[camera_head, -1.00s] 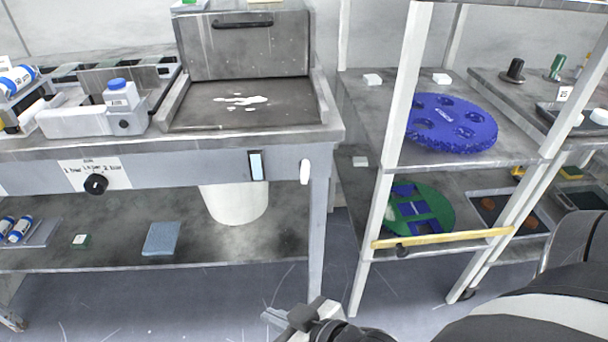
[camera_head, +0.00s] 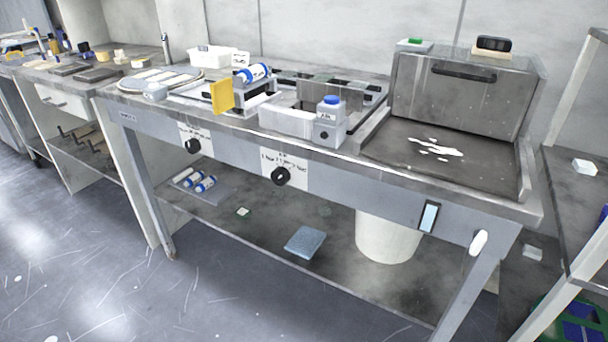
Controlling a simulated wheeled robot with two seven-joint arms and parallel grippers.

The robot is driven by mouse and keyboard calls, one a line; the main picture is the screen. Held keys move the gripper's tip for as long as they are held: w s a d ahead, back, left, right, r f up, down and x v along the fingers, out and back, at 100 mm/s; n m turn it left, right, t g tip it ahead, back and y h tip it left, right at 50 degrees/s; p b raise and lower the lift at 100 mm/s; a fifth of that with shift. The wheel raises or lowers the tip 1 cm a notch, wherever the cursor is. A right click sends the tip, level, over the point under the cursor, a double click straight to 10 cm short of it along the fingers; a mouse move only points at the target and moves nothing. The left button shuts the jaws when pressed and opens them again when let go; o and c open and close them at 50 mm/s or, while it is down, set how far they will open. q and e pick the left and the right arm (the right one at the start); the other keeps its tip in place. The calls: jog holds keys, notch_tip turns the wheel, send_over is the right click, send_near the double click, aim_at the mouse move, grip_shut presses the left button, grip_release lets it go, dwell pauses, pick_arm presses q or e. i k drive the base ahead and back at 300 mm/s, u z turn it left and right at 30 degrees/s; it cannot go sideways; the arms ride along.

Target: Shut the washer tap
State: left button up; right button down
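Two round black knobs sit on the front panel of the grey bench, each on a white label: a left knob (camera_head: 192,146) and a right knob (camera_head: 280,176). The label print is too small to read, so I cannot tell which knob, if either, is the washer tap, or whether it is shut. A white oval handle (camera_head: 479,242) is on the right end of the front panel, beside a light blue panel (camera_head: 429,217). Neither of my grippers shows in the view now.
Below are a white bucket (camera_head: 388,238) and a blue sponge (camera_head: 305,242). Open floor (camera_head: 100,260) lies front left.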

aim_at(480, 237)
jog(key=z, duration=0.15)
jog(key=k, duration=0.95)
jog(key=u, duration=0.9)
jog(key=i, duration=0.9)
jog(key=z, duration=0.9)
jog(key=i, duration=0.4)
jog(key=z, duration=0.4)
